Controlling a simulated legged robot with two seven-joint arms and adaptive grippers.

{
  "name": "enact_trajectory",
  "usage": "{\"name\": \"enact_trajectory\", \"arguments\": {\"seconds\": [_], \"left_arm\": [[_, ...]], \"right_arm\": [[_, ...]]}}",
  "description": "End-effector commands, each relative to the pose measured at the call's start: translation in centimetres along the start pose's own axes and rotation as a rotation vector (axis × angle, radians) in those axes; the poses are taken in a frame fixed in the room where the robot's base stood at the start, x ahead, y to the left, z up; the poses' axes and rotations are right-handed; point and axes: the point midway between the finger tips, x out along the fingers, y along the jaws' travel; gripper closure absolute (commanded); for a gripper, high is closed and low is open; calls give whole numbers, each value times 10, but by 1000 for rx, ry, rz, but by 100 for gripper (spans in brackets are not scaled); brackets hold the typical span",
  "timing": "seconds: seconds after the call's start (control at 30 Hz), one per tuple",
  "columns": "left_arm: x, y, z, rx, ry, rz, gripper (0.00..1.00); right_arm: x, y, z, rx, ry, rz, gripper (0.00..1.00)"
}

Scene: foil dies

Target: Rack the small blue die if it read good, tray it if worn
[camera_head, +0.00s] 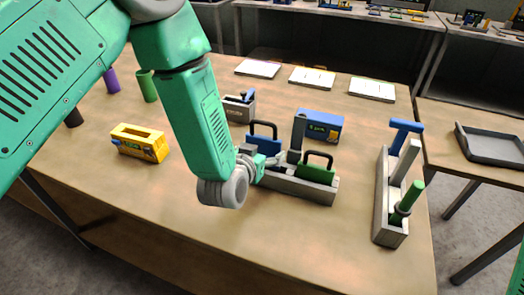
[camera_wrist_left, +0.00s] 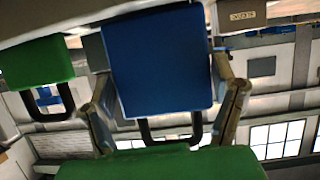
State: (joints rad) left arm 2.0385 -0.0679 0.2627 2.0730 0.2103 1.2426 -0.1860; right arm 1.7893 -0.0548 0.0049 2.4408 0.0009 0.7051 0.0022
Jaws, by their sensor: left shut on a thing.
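The small blue die (camera_head: 262,143) has a dark loop handle. My left gripper (camera_head: 278,160) is shut on it at the grey rack (camera_head: 295,187). In the left wrist view the blue die (camera_wrist_left: 160,60) fills the space between the two fingers (camera_wrist_left: 165,112). I cannot tell whether it sits in a slot or is clear of the rack. A green die (camera_head: 316,173) with a dark handle stands in the rack to the right. A dark grey tray (camera_head: 490,150) lies on the side table. My right gripper is out of view.
A blue box with a lit display (camera_head: 320,125) stands behind the rack. A yellow block (camera_head: 140,145) is at the left, and a grey holder (camera_head: 388,220) with blue and green tools at the right. White sheets (camera_head: 312,77) lie at the back. The table front is clear.

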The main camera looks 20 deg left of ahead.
Motion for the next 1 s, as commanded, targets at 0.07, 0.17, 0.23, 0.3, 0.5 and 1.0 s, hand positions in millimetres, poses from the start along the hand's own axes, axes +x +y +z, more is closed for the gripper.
{"name": "enact_trajectory", "arguments": {"seconds": [0.07, 0.17, 0.23, 0.3, 0.5, 1.0], "left_arm": [[1, 1, 1, 0, 3, 0, 70], [0, 2, -1, 1, 2, 1, 70], [0, 2, -2, 1, 3, 1, 70], [-1, 1, -4, 0, 3, 1, 70], [-2, 0, -6, -1, 4, 0, 70], [-1, 2, -6, 1, 4, 1, 70]], "right_arm": [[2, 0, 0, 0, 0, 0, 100], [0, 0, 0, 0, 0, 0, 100], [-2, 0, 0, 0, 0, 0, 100], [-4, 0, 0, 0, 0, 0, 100], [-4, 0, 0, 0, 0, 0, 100], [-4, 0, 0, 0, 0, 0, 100]]}}
